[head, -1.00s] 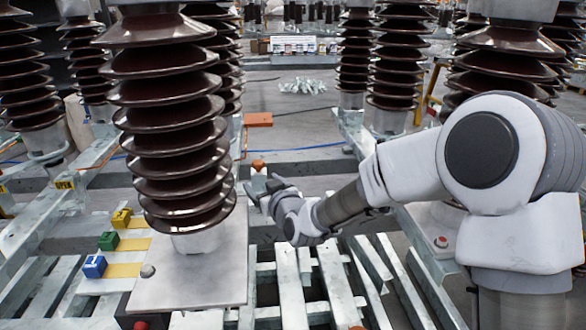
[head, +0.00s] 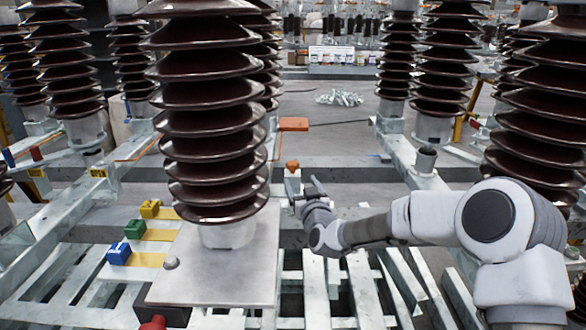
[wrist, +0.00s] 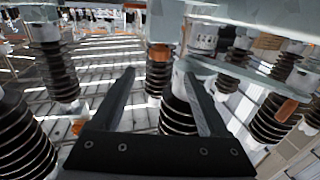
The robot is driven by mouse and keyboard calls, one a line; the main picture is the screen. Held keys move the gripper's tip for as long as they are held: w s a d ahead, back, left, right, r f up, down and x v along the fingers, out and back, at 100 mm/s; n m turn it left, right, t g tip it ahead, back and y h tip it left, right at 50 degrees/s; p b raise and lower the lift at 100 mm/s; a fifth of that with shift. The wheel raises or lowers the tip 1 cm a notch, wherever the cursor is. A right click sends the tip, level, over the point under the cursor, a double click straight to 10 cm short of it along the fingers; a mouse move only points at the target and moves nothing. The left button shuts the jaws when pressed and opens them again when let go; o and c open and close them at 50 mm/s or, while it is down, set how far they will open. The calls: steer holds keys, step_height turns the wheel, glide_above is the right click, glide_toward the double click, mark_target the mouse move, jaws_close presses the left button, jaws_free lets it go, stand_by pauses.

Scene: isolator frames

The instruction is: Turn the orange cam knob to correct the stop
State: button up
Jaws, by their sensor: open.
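The small orange knob (head: 292,166) shows in the head view on the grey steel frame behind the big brown insulator's right edge. My gripper (head: 302,186) is just below and right of it in the picture, fingers apart and pointing up toward it. The gap in depth is hard to judge. In the wrist view my gripper (wrist: 159,76) is open, with nothing held between its two dark fingers. An orange-brown piece (wrist: 158,53) shows beyond and between the fingertips; I cannot tell whether it is the knob.
A large ribbed insulator (head: 212,100) on a pale base plate (head: 215,275) stands left of my arm. Blue (head: 118,253), green (head: 135,230) and yellow (head: 150,208) blocks lie left of it. An orange box (head: 293,124) sits behind the knob. Slatted steel lies below my arm.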

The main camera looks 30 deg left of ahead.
mark_target(293, 168)
steer(key=b+x, duration=0.2)
steer(key=x, duration=0.9)
steer(key=shift+w+a, duration=0.1)
steer(key=shift+w, duration=0.05)
jaws_close()
steer(key=shift+a+r+m+t+h+p, duration=0.2)
steer(key=shift+m+t+h+p, duration=0.15)
steer(key=shift+p, duration=0.5)
steer(key=shift+d+f+m+t+h+p, duration=0.15)
steer(key=shift+m+t+h+p, duration=0.2)
steer(key=shift+h+p, duration=0.25)
jaws_free()
steer(key=shift+d, duration=0.1)
